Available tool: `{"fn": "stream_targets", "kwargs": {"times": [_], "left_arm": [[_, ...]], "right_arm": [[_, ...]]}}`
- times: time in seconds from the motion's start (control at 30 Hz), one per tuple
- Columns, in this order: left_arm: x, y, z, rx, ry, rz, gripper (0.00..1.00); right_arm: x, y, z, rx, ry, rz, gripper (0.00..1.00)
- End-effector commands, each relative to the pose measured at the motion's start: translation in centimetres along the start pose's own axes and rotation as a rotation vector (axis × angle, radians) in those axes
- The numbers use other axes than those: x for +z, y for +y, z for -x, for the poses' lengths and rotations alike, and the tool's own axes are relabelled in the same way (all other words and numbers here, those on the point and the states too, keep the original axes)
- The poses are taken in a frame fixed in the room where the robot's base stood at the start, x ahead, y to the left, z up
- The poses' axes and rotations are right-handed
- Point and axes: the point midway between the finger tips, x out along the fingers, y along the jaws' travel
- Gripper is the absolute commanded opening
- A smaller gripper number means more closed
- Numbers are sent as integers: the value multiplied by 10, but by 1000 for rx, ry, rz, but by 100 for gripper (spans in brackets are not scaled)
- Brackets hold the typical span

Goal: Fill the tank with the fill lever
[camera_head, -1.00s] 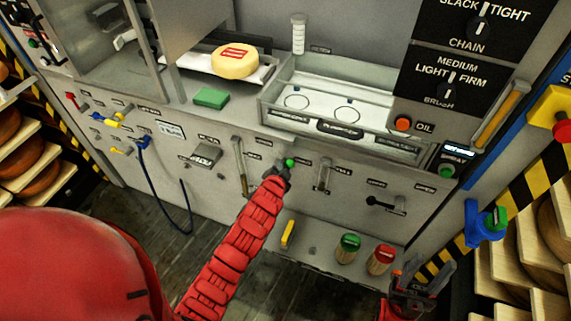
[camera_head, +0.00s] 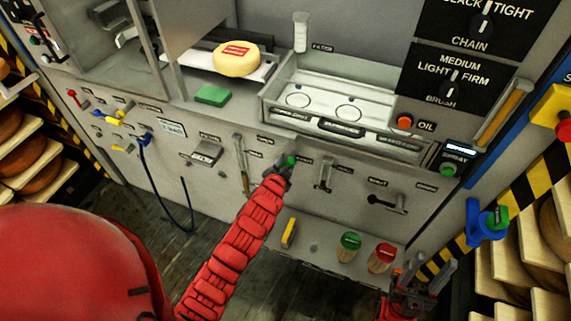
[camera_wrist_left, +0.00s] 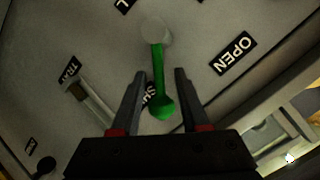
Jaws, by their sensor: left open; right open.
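A lever with a green ball end (camera_wrist_left: 163,105) is mounted on the grey wall panel, with an OPEN label to its right and a second, partly hidden label behind it. Its green end also shows in the head view (camera_head: 291,161). My left gripper (camera_wrist_left: 159,73) is open, with one finger on each side of the green lever and visible gaps. In the head view my left gripper (camera_head: 281,169) is at the panel, next to the green end. My right gripper (camera_head: 424,272) is open and empty at the lower right. I cannot tell which vessel is the tank.
A white basin (camera_head: 268,112) is set in the counter above the lever. A cheese wheel (camera_head: 237,59) and a green block (camera_head: 212,95) are to its left. A green-topped brush (camera_head: 350,241) and a red-topped one (camera_head: 382,251) stand on the low ledge.

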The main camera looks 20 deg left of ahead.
Motion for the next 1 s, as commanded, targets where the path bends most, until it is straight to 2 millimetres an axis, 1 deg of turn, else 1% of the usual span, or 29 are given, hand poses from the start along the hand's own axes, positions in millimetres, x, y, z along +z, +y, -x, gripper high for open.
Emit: {"fn": "stream_targets", "kwargs": {"times": [0.13,0.27,0.63,0.67,0.7,0.8,0.9,1.0], "left_arm": [[1,1,17,-1,3,0,45],[2,1,39,-2,3,1,45],[1,1,108,-1,3,2,45],[0,0,115,0,2,1,45],[-4,-4,126,4,-2,2,45],[-3,-3,144,5,-5,2,45],[-3,-2,156,5,-3,2,45],[-2,-1,163,3,-2,1,45]], "right_arm": [[1,0,6,0,0,0,50],[2,0,11,0,0,0,50],[4,-1,22,0,0,0,50],[3,-1,20,0,0,0,50],[0,0,2,0,-1,0,50],[-2,1,-12,0,1,0,50],[-4,1,-25,0,0,0,50],[-5,2,-31,0,0,0,50]]}}
